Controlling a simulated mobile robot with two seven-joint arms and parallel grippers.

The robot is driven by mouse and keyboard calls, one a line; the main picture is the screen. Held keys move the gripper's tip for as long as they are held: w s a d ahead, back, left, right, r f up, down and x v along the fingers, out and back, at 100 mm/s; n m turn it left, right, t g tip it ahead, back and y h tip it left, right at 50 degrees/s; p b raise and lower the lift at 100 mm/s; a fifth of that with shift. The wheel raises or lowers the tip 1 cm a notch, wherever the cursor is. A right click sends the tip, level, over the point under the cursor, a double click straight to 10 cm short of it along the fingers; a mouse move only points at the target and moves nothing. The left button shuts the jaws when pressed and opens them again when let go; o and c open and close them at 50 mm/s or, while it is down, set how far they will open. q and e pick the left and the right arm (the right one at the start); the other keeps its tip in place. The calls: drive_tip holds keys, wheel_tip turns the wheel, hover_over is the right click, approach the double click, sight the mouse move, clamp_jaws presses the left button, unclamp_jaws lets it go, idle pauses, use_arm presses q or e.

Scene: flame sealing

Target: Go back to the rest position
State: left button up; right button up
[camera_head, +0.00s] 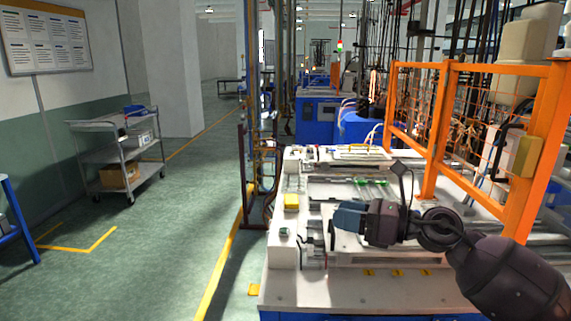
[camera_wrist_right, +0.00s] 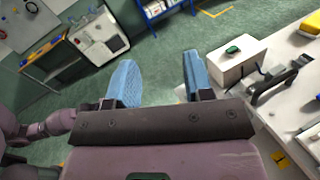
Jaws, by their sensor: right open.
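My right gripper (camera_head: 345,217) reaches in from the right in the head view, over the white machine bench (camera_head: 300,292). Its blue fingers point left. In the right wrist view the two blue fingers of my right gripper (camera_wrist_right: 160,78) stand apart with nothing between them, only green floor behind. Part of the bench behind the gripper is hidden by it and the arm. My left gripper does not show in either view.
An orange mesh guard frame (camera_head: 430,125) stands on the right of the bench. A white box with a green button (camera_wrist_right: 233,66) sits near the fingers in the wrist view. A grey trolley (camera_head: 120,150) stands at the left. Green floor lies clear left of the bench.

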drive_tip(key=s+d+f+n+t+h, duration=0.5)
drive_tip(key=d+f+n+h, duration=0.3)
drive_tip(key=n, duration=1)
drive_tip(key=s+d+f+n+t+h, duration=0.6)
drive_tip(key=n+h, duration=0.4)
drive_tip(key=n, duration=0.8)
drive_tip(key=s+d+f+m+g, duration=0.1)
drive_tip(key=s+f+m+g, duration=0.6)
drive_tip(key=s, duration=0.5)
drive_tip(key=s+d+f+m+g, duration=0.1)
drive_tip(key=s+f+m+g, duration=0.3)
drive_tip(key=s+f+g, duration=0.6)
use_arm(q)
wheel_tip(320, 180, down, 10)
drive_tip(key=b, duration=1)
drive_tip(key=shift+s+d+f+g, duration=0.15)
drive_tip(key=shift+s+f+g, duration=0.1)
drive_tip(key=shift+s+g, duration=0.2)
use_arm(e)
drive_tip(key=w+f+t, duration=0.2)
drive_tip(key=f+t, duration=0.3)
drive_tip(key=f, duration=0.4)
drive_tip(key=w+f+n+t+y, duration=0.1)
drive_tip(key=w+f+t, duration=0.2)
drive_tip(key=f, duration=0.7)
drive_tip(key=shift+a+t+y, duration=0.3)
drive_tip(key=shift+t, duration=0.7)
